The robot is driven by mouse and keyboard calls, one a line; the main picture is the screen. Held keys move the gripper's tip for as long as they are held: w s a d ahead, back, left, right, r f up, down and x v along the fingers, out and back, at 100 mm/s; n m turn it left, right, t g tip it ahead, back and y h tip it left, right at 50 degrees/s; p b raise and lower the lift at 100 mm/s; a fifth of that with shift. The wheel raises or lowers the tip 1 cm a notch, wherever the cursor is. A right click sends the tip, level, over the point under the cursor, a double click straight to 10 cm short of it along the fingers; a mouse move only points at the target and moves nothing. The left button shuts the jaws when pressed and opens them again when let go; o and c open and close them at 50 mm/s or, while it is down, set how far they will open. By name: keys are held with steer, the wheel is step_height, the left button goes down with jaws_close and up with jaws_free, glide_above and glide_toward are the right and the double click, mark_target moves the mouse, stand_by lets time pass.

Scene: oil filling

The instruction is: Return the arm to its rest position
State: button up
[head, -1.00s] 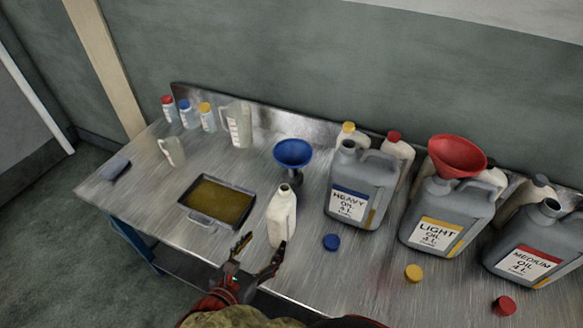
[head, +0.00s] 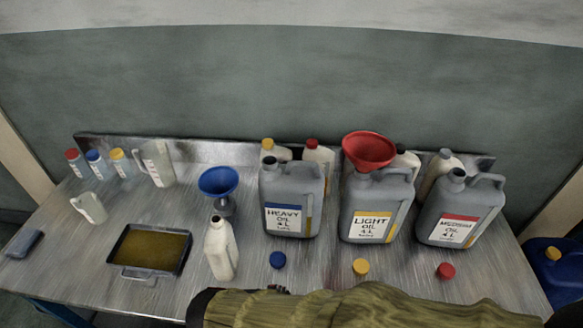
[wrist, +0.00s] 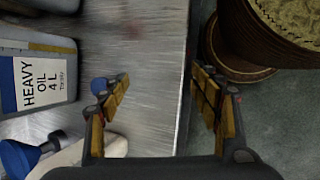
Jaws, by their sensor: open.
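My gripper (wrist: 160,105) is open and empty in the wrist view, its two fingers apart over the metal table's front edge. In the head view my sleeved arm lies across the table's front edge, and the fingers cannot be made out.
On the metal table (head: 60,250) stand the light oil jug (head: 375,205) with a red funnel (head: 369,150), the medium oil jug (head: 460,210), a blue funnel (head: 218,181) and an oil tray (head: 120,262). A yellow cap (head: 361,266) and red cap (head: 445,270) lie near my arm.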

steer(key=w+d+r+m+t+y, duration=0.1)
steer(key=d+r+m+y, duration=0.3)
steer(key=d+r+m, duration=1.3)
steer(key=w+d, duration=0.1)
steer(key=d, duration=0.3)
steer(key=shift+r+m+t, duration=0.4)
steer(key=shift+w, duration=0.1)
